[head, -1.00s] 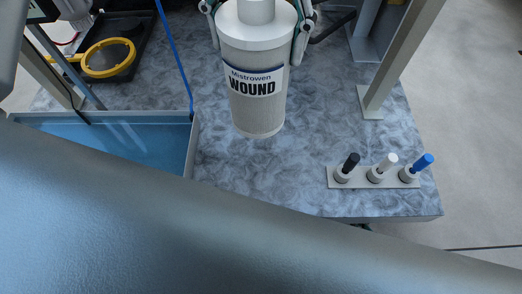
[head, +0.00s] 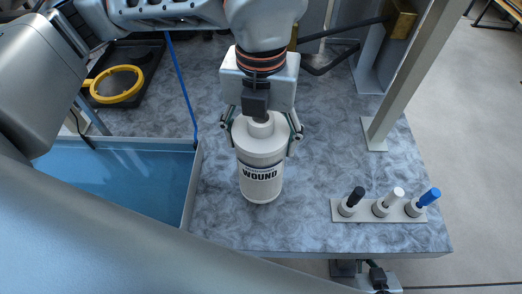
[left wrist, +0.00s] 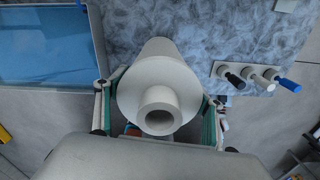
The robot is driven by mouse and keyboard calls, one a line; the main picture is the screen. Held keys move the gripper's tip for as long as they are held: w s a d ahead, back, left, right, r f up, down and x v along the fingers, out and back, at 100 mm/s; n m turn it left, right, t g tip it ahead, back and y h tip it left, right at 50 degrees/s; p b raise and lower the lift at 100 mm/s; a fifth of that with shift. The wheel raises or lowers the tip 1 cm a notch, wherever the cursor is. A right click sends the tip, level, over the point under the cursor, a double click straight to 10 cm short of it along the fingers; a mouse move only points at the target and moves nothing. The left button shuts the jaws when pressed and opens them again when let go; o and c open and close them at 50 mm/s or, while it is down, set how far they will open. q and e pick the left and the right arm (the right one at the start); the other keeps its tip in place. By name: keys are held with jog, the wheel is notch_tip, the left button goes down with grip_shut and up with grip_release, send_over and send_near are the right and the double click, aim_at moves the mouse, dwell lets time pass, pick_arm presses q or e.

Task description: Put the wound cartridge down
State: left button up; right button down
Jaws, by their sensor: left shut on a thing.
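The wound cartridge (head: 260,181) is a white cylinder labelled "WOUND" with a narrower neck on top. It stands upright at the grey marbled bench top (head: 318,172); I cannot tell whether its base touches the surface. My left gripper (head: 262,138) comes from above, its two fingers shut on opposite sides of the cartridge's upper part. In the left wrist view the cartridge (left wrist: 158,92) sits between the two green-padded fingers (left wrist: 158,120), neck toward the camera. My right gripper does not show.
A blue-floored basin (head: 115,188) lies left of the cartridge. A rack (head: 375,211) with black, white and blue-topped pieces stands at the front right. A grey post (head: 403,85) rises at the right edge. A yellow ring (head: 117,84) lies at back left. Bench between cartridge and rack is clear.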

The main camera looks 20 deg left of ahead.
pick_arm(q)
jog(key=shift+f, duration=2.35)
jog(key=o, duration=1.8)
notch_tip(320, 180, up, 12)
jog(key=shift+f, duration=0.15)
jog(key=shift+r, duration=0.3)
jog(key=shift+s, duration=0.1)
